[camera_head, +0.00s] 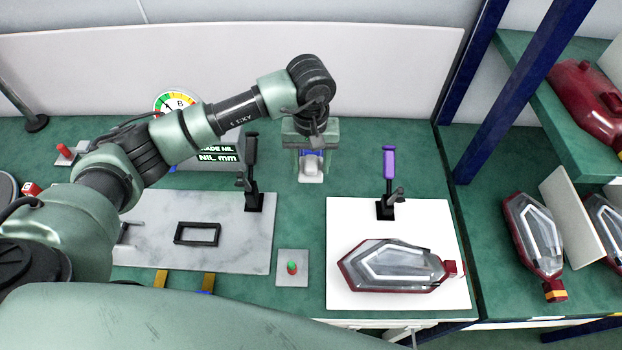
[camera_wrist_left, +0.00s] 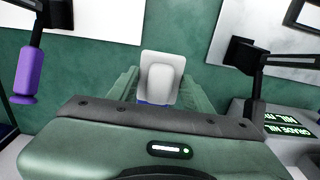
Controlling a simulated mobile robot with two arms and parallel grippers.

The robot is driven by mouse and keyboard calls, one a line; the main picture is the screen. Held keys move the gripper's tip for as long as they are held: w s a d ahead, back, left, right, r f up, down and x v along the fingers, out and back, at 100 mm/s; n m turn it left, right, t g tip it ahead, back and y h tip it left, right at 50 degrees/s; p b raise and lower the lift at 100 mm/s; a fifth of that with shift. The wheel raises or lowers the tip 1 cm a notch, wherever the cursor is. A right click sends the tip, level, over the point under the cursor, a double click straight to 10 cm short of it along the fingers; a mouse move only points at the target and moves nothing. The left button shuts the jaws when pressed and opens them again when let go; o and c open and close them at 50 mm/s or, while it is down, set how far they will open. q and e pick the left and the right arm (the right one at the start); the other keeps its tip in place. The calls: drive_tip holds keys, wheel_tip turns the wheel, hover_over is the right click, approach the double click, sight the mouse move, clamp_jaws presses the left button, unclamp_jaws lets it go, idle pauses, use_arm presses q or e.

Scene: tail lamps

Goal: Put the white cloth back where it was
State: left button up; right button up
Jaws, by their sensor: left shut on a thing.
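The white cloth (camera_head: 311,168) shows below my left gripper (camera_head: 310,150) in the head view, at the back middle of the green table between two upright clamps. In the left wrist view the cloth (camera_wrist_left: 160,72) has a raised middle and sits between the two green fingers of my left gripper (camera_wrist_left: 155,88). The gripper is shut on it. A bit of blue shows at the cloth's near side. I cannot tell whether the cloth touches the table. My right gripper is not in view.
A black clamp (camera_head: 251,170) stands left of the gripper, and a purple-handled clamp (camera_head: 389,168) stands right. A tail lamp (camera_head: 395,268) lies on the white board (camera_head: 350,217). A grey plate with a red-green button (camera_head: 291,268) is in front. Green table is bare around the cloth.

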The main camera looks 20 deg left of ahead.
use_arm(q)
hover_over(311, 192)
wheel_tip(311, 192, down, 4)
drive_tip(key=shift+f, duration=0.1)
drive_tip(key=shift+f+p, duration=0.4)
drive_tip(key=shift+f, duration=0.1)
wheel_tip(311, 192, down, 3)
drive_tip(key=shift+r, duration=0.2)
drive_tip(key=shift+f, duration=0.45)
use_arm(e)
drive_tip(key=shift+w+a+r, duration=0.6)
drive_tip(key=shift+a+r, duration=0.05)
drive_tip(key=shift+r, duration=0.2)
use_arm(q)
drive_tip(key=shift+f, duration=0.15)
drive_tip(key=o, duration=1.3)
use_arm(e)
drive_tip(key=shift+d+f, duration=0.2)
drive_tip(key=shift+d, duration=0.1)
